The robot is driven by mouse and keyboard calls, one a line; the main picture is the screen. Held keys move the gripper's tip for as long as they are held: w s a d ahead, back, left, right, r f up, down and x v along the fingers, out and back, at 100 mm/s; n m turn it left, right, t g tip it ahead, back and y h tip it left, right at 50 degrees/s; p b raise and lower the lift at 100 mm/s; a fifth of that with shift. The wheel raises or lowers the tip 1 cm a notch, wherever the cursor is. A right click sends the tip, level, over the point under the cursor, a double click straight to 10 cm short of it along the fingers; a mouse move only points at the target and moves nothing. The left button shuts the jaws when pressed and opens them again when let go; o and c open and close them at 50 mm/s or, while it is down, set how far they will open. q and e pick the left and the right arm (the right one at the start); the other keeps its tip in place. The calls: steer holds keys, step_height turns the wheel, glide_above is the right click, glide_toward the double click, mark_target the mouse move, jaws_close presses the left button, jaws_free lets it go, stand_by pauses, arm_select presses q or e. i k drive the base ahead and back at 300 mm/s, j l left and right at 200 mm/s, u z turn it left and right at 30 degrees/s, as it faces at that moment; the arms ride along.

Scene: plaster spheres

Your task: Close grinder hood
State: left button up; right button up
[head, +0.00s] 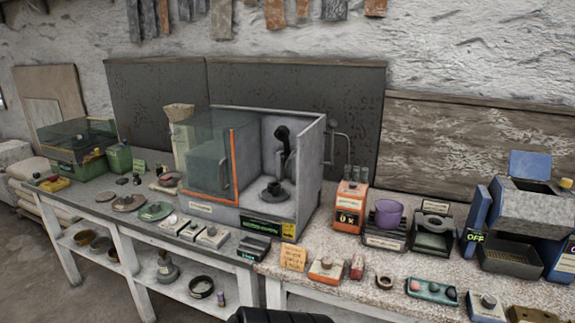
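The grinder hood (308,170) is a grey box in the middle of the bench, with a dark upright device (281,155) on a round base inside. Its clear glass front panel (207,165) has an orange edge strip (234,167). The panel covers the left part of the front, and the right part is open, so the inside shows. A curved metal handle or pipe (342,135) is on its right side. Neither of my grippers shows clearly. A dark rounded shape at the bottom edge seems to be part of me.
Small labelled blocks (212,237) and dishes (156,211) sit in front and left of the hood. A lower shelf (185,290) holds bowls.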

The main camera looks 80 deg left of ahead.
mark_target(217, 119)
steer(key=u, duration=3.25)
steer(key=i+j, duration=0.35)
steer(key=j, duration=0.25)
steer(key=i+j, duration=0.2)
steer(key=j+z, duration=0.05)
steer(key=j, duration=0.05)
